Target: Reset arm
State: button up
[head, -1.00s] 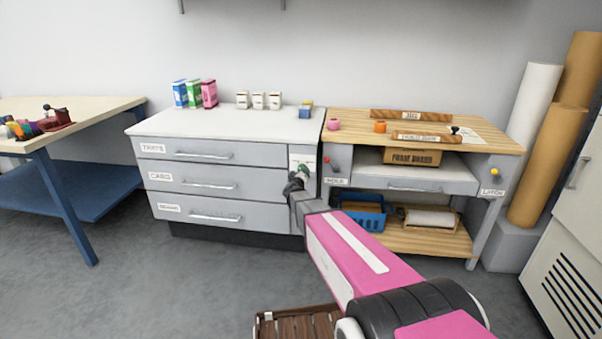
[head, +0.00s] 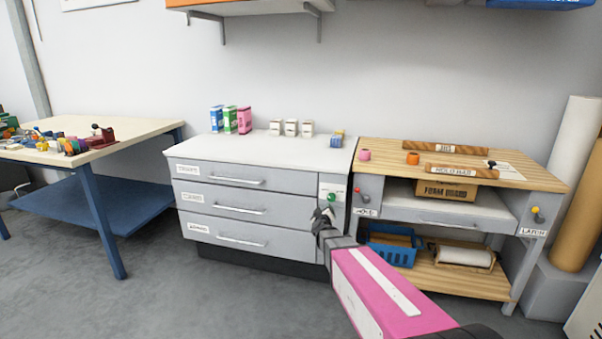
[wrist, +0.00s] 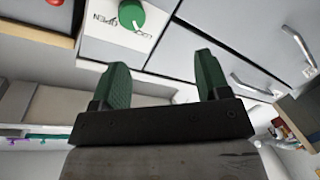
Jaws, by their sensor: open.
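My gripper (head: 322,212) is at the end of my pink arm, in front of the right end of the grey drawer cabinet (head: 250,181). In the wrist view, its two green fingers (wrist: 162,78) stand apart with nothing between them. A round green knob (wrist: 146,17) on a white lock panel (wrist: 108,25) is beyond the fingertips, and I see a gap to it. The knob also shows in the head view (head: 332,197), just above the gripper. The wrist picture is tilted, with drawer handles at the right.
A wooden workbench (head: 545,178) with levers, a blue basket (head: 392,247) and a foam board box (head: 446,191) stands right of the cabinet. A blue-legged table (head: 110,150) is at left. Small boxes (head: 230,120) stand on the cabinet. Grey floor (head: 170,300) is clear in front.

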jog(key=s+a+f+m+g+y, duration=0.1)
jog(key=s+f+g+y, duration=0.15)
jog(key=s+g, duration=0.4)
jog(key=s+f+g+y, duration=0.2)
jog(key=s+f+g, duration=0.15)
jog(key=s, duration=0.55)
jog(key=s+d+f+m+g+h, duration=0.1)
jog(key=s+d+m+g, duration=0.1)
jog(key=s, duration=0.6)
jog(key=s+d+f+m+g+h, duration=0.1)
jog(key=s+d+m+g, duration=0.2)
jog(key=s, duration=0.4)
jog(key=shift+s+d+g, duration=0.35)
jog(key=shift+d+g, duration=0.25)
jog(key=shift+h, duration=0.25)
